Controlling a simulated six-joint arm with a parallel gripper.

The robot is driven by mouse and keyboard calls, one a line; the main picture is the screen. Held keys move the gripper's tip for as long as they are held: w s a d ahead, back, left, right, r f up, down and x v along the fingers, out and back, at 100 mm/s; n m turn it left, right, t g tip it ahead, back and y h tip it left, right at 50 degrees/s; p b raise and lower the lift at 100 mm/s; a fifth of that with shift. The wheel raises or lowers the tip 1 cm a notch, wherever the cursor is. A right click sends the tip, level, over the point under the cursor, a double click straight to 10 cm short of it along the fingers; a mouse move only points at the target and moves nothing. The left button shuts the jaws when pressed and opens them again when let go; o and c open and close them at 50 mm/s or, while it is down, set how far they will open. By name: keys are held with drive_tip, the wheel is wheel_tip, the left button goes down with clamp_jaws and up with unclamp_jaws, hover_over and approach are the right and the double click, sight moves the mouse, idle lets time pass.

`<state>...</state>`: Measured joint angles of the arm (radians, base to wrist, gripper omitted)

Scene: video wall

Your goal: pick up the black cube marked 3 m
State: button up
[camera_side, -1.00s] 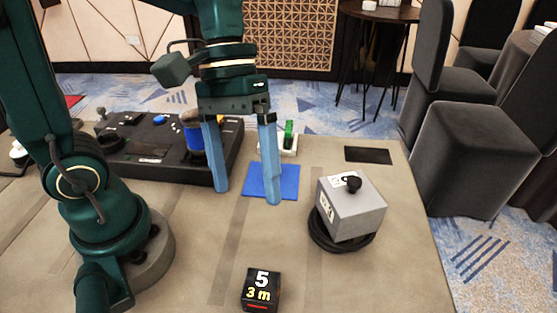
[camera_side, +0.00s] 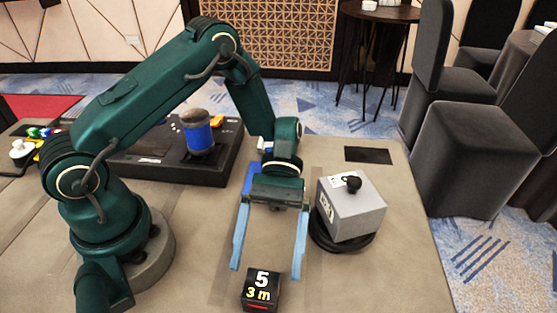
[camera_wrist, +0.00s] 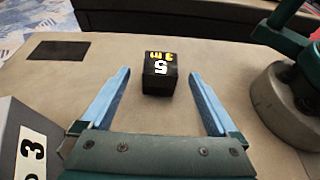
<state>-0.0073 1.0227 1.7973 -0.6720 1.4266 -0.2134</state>
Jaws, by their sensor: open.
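The black cube (camera_side: 261,290) marked "5" and "3 m" sits on the table near the front edge in the side view. It also shows in the wrist view (camera_wrist: 160,75), just beyond my fingertips and between their lines. My gripper (camera_side: 266,274) is open and empty, with its two blue fingers pointing down just behind the cube in the side view. In the wrist view my gripper (camera_wrist: 158,82) has one finger to each side, apart from the cube.
A grey box (camera_side: 350,207) with a black knob stands on a black coil to the right. A dark board (camera_side: 165,165) with a blue cylinder (camera_side: 198,130) lies at the back left. A flat black rectangle (camera_side: 368,155) lies at the back right. The tabletop around the cube is clear.

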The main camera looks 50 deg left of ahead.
sight(261, 285)
drive_tip(key=shift+x, duration=2.35)
drive_tip(key=c, duration=1.5)
